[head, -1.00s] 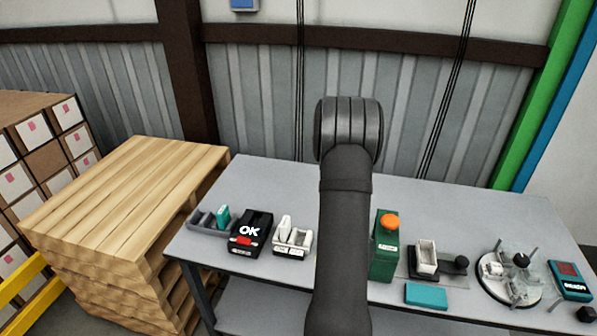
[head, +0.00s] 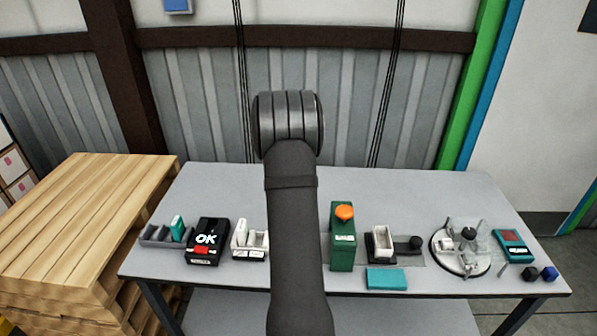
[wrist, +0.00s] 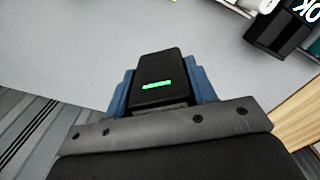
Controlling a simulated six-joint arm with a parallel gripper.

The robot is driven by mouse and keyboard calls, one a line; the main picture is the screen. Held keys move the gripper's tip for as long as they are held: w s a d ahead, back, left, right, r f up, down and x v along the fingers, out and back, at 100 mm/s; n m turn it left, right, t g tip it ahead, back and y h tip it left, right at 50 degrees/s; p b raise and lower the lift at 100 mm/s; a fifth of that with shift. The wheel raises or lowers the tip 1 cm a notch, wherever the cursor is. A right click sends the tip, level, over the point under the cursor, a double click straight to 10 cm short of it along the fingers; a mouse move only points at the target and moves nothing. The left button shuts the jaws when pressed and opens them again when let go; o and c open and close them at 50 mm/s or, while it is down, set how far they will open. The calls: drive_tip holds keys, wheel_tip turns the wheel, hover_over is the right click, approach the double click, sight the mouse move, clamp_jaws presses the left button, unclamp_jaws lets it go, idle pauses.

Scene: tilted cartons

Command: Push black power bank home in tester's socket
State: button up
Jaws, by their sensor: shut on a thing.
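My gripper (wrist: 158,92) is shut on a black power bank (wrist: 157,68) with a lit green strip; blue fingers clasp its two sides in the wrist view. The power bank is over the grey table, apart from the black device reading "OK" (head: 207,241). That device, perhaps the tester, stands at the table's left and shows at the top right of the wrist view (wrist: 290,28). I cannot make out a socket in it. In the head view my arm hides the gripper and the power bank.
Left on the table (head: 229,186) are a grey rack (head: 152,236) and a white slotted holder (head: 250,240). Right are a green box with orange button (head: 342,240), a white cup-like holder (head: 381,243), a teal block (head: 387,279) and a round fixture (head: 444,262). The table's back is clear.

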drive_tip(key=s+a+f+n, duration=0.2)
drive_tip(key=s+a+n, duration=0.15)
drive_tip(key=a, duration=0.45)
drive_tip(key=s+a+f+n, duration=0.2)
drive_tip(key=s+a+n, duration=0.15)
drive_tip(key=a, duration=0.45)
drive_tip(key=s+a+f+n, duration=0.2)
drive_tip(key=s+a+n, duration=0.15)
drive_tip(key=a, duration=0.35)
drive_tip(key=shift+w+a+f, duration=0.1)
drive_tip(key=shift+w+f, duration=0.15)
drive_tip(key=shift+f, duration=1.2)
drive_tip(key=shift+w+a+f, duration=0.1)
drive_tip(key=shift+w+f, duration=0.1)
drive_tip(key=shift+f, duration=1.25)
drive_tip(key=shift+f, duration=0.1)
drive_tip(key=o, duration=1)
drive_tip(key=shift+s+d, duration=0.1)
drive_tip(key=shift+c, duration=1.8)
